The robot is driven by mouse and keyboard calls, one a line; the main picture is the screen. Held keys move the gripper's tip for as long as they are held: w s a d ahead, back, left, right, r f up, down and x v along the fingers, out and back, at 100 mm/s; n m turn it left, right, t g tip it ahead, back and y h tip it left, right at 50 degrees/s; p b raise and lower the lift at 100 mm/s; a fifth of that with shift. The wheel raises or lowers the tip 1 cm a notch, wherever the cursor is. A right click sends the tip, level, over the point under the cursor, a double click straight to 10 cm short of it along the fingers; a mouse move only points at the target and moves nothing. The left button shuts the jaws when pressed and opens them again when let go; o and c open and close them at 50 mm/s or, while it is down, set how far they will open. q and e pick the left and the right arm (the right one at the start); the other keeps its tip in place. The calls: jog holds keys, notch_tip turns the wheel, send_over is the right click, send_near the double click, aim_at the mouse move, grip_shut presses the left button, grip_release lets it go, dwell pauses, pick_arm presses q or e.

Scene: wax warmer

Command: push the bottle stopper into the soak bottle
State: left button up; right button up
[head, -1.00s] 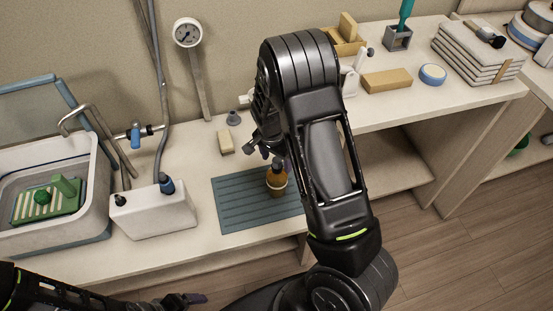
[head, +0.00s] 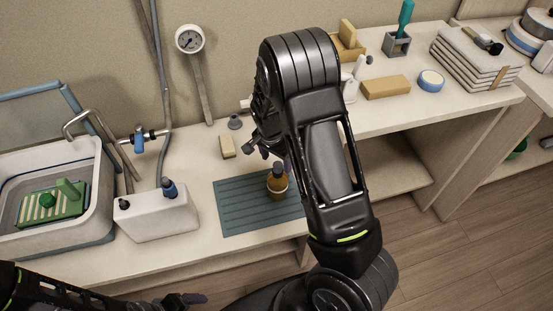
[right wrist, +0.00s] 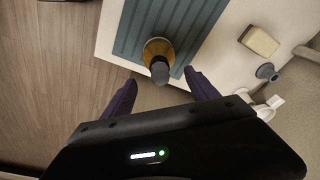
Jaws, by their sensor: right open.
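The soak bottle (head: 277,187) is a small amber bottle standing upright on the teal ribbed mat (head: 237,207). The dark grey bottle stopper (head: 278,168) sits at its top; how deep it is seated I cannot tell. In the right wrist view the bottle (right wrist: 157,49) and stopper (right wrist: 160,74) lie beyond my fingers. My right gripper (right wrist: 160,80) is open, its purple fingertips apart with the stopper seen between them, not gripped. My right arm partly hides this gripper in the head view. My left gripper (head: 187,299) is low at the front; its jaw opening is unclear.
A white tank (head: 157,213) with a blue cap stands left of the mat, beside a basin (head: 100,200). A tan block (head: 227,146) and a grey flanged piece (head: 235,122) lie behind the mat. Tan blocks, a blue roll and stacked towels are on the right counter.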

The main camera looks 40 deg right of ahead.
jog(key=shift+a+r+p, duration=0.1)
jog(key=shift+r+p, duration=0.35)
jog(key=shift+r, duration=0.25)
notch_tip(320, 180, up, 8)
jog(key=a, duration=0.1)
jog(key=shift+s+f, duration=0.15)
jog(key=shift+s, duration=0.1)
dwell(0.3)
dwell(1.3)
